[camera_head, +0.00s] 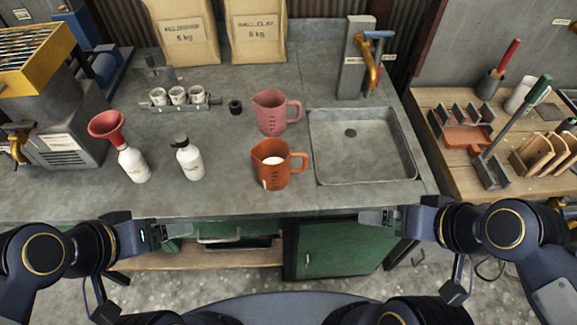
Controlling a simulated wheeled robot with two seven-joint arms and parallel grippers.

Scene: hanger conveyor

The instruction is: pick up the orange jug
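The orange jug (272,174) stands upright on the grey counter, left of the sink, with its handle to the right and something white inside. A pink jug (270,116) stands just behind it, also with its handle to the right. My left gripper (185,230) is at the counter's front edge, left of and nearer than the orange jug. My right gripper (366,217) is at the front edge to the right, below the sink. Both are apart from the jugs and hold nothing that I can see. Their finger gaps are too small to make out.
A sink (365,160) with a tap (368,65) lies to the right. A white bottle (189,160) and a bottle with a red funnel (132,163) stand to the left. Paper sacks (184,40) stand at the back. The counter in front of the orange jug is clear.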

